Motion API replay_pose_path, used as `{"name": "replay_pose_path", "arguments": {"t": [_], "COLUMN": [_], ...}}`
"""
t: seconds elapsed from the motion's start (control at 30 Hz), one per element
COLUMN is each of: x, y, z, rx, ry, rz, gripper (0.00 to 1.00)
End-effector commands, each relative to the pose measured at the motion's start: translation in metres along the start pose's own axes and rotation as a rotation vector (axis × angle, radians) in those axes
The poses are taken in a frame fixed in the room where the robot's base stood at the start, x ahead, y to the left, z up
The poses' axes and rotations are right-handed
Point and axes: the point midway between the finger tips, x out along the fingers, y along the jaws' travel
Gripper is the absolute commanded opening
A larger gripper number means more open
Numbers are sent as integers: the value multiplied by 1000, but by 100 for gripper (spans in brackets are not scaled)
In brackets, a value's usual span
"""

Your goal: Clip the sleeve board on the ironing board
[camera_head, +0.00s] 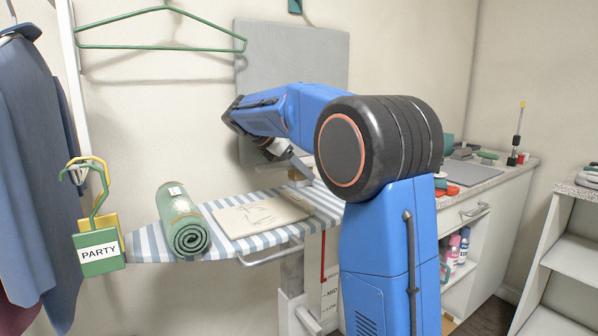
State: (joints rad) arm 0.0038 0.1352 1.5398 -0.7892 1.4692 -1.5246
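The ironing board (148,243) has a blue-and-white striped cover and runs along the wall, its rounded end at the left. I cannot make out a sleeve board for certain; my arm hides the right part of the ironing board. My gripper (285,150) is above the right part of the ironing board, pointing down and to the right. It is small, dark and partly covered by my own arm links, so its fingers and anything between them are unclear.
A rolled green towel (183,222) and a flat beige piece with a drawing (262,214) lie on the ironing board. A grey panel (290,50) stands behind my arm. A counter (480,190) is at right.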

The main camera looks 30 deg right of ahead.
Motion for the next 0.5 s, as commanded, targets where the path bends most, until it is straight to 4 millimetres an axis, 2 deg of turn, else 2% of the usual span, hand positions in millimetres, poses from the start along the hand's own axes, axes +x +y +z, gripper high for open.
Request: {"name": "replay_pose_path", "arguments": {"t": [0.17,0.5], "x": [-28,-97], "y": [1,1], "z": [0,-1], "rx": [0,-1], "ry": [0,0], "rz": [3,3], "gripper": [74,74]}}
